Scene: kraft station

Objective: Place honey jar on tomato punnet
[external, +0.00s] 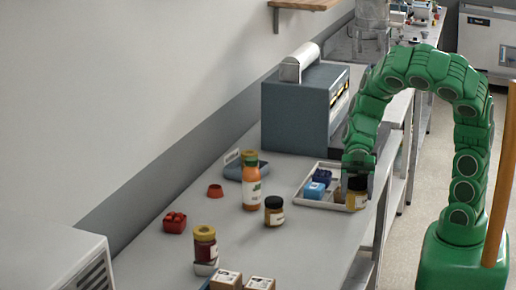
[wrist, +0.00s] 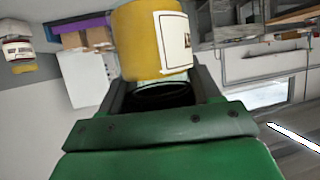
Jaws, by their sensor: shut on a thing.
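The honey jar (external: 357,196), amber with a dark lid, is upright in my gripper (external: 357,177) in the external view. In the wrist view the honey jar (wrist: 150,42) is golden yellow with a white label, between the two fingers of my gripper (wrist: 158,85). The jar overlaps the right end of the white tray (external: 313,204); I cannot tell whether it touches the tray. The tomato punnet (external: 175,223), small and red, sits on the counter at left, well away from my gripper. I cannot make it out in the wrist view.
A small red ring-like item (external: 215,191) lies behind. Blue items (external: 315,191) lie in the tray. A blue-grey machine (external: 297,115) stands behind it. Boxes (external: 227,279) are in front.

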